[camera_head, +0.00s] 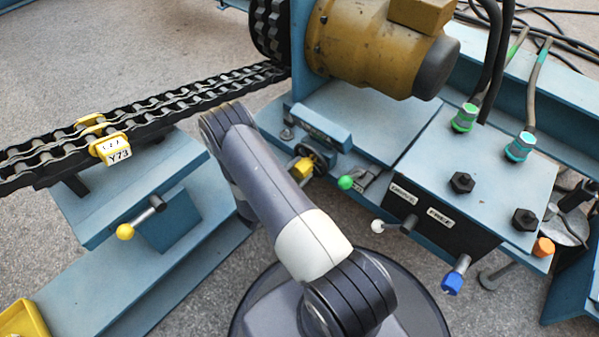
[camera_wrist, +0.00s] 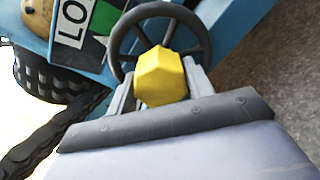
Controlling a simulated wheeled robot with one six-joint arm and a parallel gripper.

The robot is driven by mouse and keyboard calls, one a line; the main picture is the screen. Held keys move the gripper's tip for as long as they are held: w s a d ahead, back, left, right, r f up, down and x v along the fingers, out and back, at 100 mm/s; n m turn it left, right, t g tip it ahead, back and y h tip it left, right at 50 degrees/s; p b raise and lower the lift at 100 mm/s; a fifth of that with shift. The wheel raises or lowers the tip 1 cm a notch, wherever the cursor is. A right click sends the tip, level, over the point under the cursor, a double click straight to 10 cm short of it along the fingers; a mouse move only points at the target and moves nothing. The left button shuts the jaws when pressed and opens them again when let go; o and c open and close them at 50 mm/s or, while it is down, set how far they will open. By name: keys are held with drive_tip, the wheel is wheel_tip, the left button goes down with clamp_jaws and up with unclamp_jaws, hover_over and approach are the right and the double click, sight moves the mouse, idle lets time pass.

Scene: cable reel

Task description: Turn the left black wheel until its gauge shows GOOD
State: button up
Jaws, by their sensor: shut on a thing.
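The black wheel (camera_wrist: 121,37) is a spoked handwheel with a yellow faceted knob (camera_wrist: 161,76) in front of it. In the wrist view my gripper (camera_wrist: 160,84) has one grey finger on each side of this knob and is shut on it. A gauge plate (camera_wrist: 75,24) at upper left in the wrist view shows a white field lettered "LO" and a green field; the rest is cut off or hidden.
A green-knobbed lever (camera_head: 346,183) stands close right of the wheel. A control box (camera_head: 433,225) with white and blue knobs is further right. A chain (camera_head: 150,112) with a yellow tag runs left; a yellow-knobbed lever (camera_head: 126,231) stands below it.

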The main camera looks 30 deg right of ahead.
idle(0.3)
drive_tip(key=o, duration=1.3)
drive_tip(key=p+v, duration=0.2)
drive_tip(key=v, duration=0.9)
drive_tip(key=shift+d, duration=0.15)
drive_tip(key=b+x, duration=0.2)
drive_tip(key=x, duration=0.8)
drive_tip(key=shift+w+d, duration=0.15)
drive_tip(key=shift+d, duration=0.2)
